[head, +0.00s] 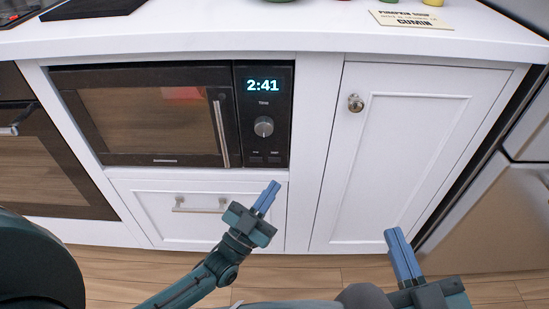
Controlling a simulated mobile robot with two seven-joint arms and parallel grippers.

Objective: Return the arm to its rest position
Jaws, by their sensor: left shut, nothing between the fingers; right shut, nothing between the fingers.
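My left gripper (267,196) is shut and empty, its blue fingers together. It shows in front of the white drawer below the microwave, and its arm comes in from the lower left. My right gripper (397,246) is also shut and empty, low in the view at the right, in front of the foot of the white cabinet door. Most of the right arm is out of view below.
A black microwave (150,115) reading 2:41 sits shut in the white cabinets, above a closed drawer (160,208). A closed cabinet door (400,150) is to its right. The countertop (240,38) runs above, holding a printed card (410,19). Wooden floor (130,270) lies below.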

